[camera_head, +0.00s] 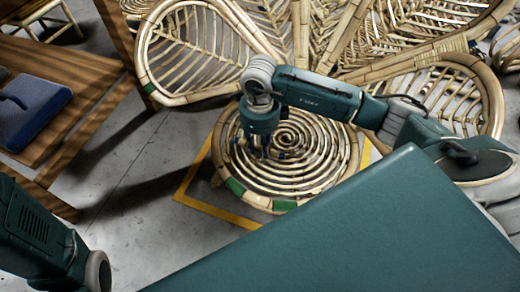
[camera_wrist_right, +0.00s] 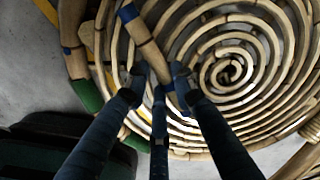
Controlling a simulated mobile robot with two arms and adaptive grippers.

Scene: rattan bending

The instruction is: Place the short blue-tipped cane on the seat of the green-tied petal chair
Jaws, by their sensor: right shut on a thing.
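The petal chair has a round spiral seat (camera_head: 320,185) with green ties (camera_head: 235,187) on its front rim. My right gripper (camera_head: 265,153) points down over the left part of this seat. In the right wrist view my right gripper (camera_wrist_right: 160,88) is shut on the short blue-tipped cane (camera_wrist_right: 146,45), with the seat (camera_wrist_right: 255,75) behind it. The cane has a blue band near each end and lies slanted across the seat's left side. I cannot tell whether it touches the seat. In the head view the gripper mostly hides the cane. My left gripper is out of view.
The chair's petal back (camera_head: 195,45) rises behind the seat. A yellow floor outline (camera_head: 215,212) surrounds the chair. Grey floor (camera_head: 140,200) is clear left of the seat.

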